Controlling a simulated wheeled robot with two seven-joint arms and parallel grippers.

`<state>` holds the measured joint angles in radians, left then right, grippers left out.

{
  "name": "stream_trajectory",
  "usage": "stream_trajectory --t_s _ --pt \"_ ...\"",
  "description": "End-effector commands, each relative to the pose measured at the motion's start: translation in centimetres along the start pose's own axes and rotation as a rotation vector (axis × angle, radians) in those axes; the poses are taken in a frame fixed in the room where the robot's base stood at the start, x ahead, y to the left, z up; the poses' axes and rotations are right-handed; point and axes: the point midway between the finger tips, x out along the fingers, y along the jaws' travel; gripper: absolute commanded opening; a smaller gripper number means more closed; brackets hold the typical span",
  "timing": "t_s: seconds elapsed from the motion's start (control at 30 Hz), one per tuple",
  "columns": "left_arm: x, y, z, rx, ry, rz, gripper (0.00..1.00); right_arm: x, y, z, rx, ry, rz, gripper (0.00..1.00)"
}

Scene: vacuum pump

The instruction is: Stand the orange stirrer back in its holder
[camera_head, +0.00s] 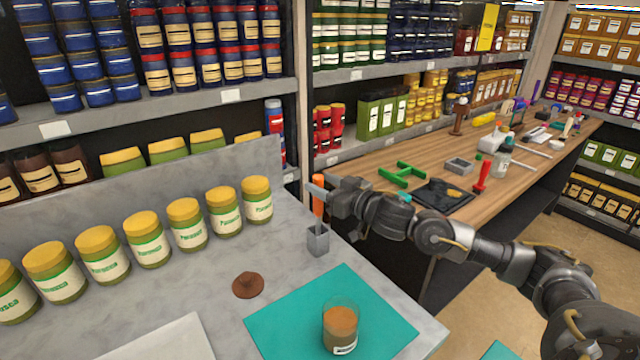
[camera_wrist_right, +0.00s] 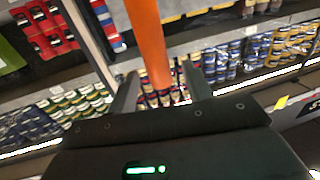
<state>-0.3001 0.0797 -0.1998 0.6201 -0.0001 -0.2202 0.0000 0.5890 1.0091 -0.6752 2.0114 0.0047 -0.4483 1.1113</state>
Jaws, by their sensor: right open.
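The orange stirrer (camera_head: 318,196) stands about upright at the small grey square holder (camera_head: 318,241) on the grey counter, in the head view. Its thin lower part appears to go down into the holder's opening. My right gripper (camera_head: 314,190) is level with the orange handle, coming from the right. In the right wrist view the orange handle (camera_wrist_right: 151,45) runs between the two fingers of the right gripper (camera_wrist_right: 160,88), which are apart. I cannot tell whether a finger touches it. My left gripper is not in view.
A row of yellow-lidded jars (camera_head: 187,225) lines the counter's back. A brown lid (camera_head: 248,285) lies in front of the holder. A teal mat (camera_head: 285,325) bears an open jar (camera_head: 341,328). A wooden bench (camera_head: 540,150) with tools is at the right.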

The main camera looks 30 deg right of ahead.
Motion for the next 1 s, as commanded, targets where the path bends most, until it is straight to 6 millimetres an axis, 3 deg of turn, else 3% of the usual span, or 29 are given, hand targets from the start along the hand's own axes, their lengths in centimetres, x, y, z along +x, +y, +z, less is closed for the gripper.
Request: stream_trajectory --t_s 0.2,0.4,0.6,1.0 --pt "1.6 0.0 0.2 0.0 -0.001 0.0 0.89 -4.6 0.0 0.5 -0.005 -0.004 0.0 0.5" --pt "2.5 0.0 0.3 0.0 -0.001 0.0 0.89 -7.8 0.1 0.4 -0.003 -0.003 0.001 0.5" --pt "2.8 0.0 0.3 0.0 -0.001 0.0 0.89 -9.0 0.0 0.1 -0.001 0.0 0.0 0.5" --pt "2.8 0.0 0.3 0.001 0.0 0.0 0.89 -9.0 0.0 0.0 -0.001 0.001 0.0 0.5"
